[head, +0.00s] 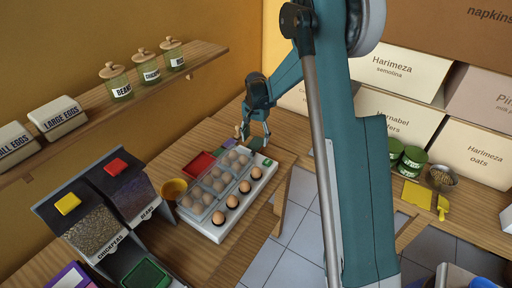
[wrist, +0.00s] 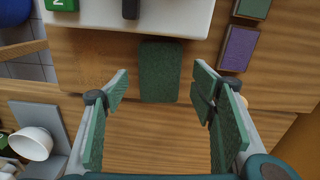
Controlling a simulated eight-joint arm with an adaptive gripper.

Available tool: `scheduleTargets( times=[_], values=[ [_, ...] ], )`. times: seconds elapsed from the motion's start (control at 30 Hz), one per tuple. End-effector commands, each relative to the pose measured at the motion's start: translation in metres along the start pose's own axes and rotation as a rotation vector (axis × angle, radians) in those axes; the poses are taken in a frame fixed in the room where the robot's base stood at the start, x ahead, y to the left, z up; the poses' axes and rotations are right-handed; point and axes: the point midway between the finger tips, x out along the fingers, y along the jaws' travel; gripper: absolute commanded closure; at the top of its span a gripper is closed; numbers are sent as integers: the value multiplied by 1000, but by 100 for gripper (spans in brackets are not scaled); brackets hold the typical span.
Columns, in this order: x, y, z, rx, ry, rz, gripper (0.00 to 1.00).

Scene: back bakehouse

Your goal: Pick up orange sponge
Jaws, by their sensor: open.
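My gripper (head: 255,138) is open and empty above the wooden counter, just beyond the far end of the egg tray. In the wrist view my gripper (wrist: 158,85) has its fingers spread wide, with a dark green sponge (wrist: 160,70) lying on the counter ahead, between and beyond the fingertips. In the head view a small orange-brown patch sits left of the gripper, too small to tell. A purple sponge (wrist: 237,48) lies right of the green one.
Another green block (wrist: 252,8) lies above the purple sponge. Large boxes (head: 384,75) stand at the back. The counter's edge is near.

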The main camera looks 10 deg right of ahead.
Motion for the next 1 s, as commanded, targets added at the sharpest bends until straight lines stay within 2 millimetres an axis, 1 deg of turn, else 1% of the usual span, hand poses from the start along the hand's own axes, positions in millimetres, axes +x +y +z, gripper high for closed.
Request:
scheduleTargets(
  times=[0.1,0.33,0.47,0.93,0.97,1.0],
  values=[
    [16,0,-1,0,0,0,43],
    [36,0,-1,0,0,0,43],
    [39,0,-1,0,0,0,43],
    [38,0,-1,0,0,0,43],
    [38,0,-1,0,0,0,45],
    [38,0,-1,0,0,0,50]
  ],
)
